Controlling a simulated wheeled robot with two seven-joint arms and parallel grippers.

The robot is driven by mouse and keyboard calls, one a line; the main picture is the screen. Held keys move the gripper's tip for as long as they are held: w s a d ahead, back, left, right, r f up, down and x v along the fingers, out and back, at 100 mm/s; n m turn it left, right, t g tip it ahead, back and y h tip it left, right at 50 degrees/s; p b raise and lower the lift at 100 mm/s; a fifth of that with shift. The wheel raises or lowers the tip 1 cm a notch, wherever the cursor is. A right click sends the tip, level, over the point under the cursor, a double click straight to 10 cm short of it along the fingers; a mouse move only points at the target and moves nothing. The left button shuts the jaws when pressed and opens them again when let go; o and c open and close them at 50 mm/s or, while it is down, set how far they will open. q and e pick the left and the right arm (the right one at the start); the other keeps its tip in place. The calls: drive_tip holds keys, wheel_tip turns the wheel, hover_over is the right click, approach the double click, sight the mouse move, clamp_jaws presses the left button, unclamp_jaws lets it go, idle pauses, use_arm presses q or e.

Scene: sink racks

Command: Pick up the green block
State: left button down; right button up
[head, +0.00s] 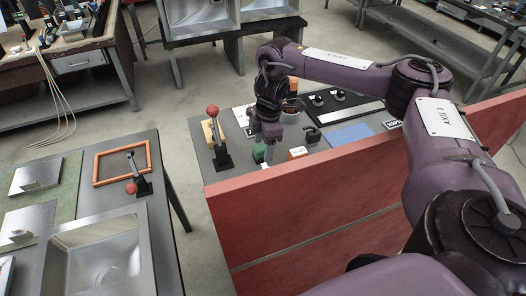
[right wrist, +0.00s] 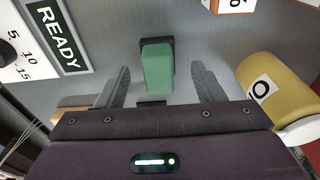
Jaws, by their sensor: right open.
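The green block (right wrist: 157,68) lies on the grey table top in the right wrist view, ahead of my right gripper and centred between its fingers. A dark piece shows at its far end. In the head view the green block (head: 259,152) is small, just left of my right gripper (head: 268,151). My right gripper (right wrist: 160,88) is open and empty, with one finger to each side of the block's near end. I cannot tell how high the fingers are above the table. My left gripper is not in view.
A yellow cylinder (right wrist: 259,84) lies right of the right finger. An orange-and-white block (right wrist: 232,4) is at the top. A READY sign (right wrist: 58,38) and dial are at left. A red-knobbed lever (head: 213,112) stands left of the gripper; a red panel (head: 300,205) fronts the table.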

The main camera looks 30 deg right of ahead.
sight(262, 147)
drive_tip(key=shift+a+f, duration=0.1)
drive_tip(key=shift+f, duration=0.85)
drive_tip(key=shift+w+f, duration=0.1)
drive_tip(key=shift+f, duration=0.15)
drive_tip(key=c, duration=1.1)
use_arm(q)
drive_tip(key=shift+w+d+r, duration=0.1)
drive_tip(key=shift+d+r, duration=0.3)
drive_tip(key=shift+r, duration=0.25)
use_arm(e)
drive_tip(key=shift+r, duration=0.15)
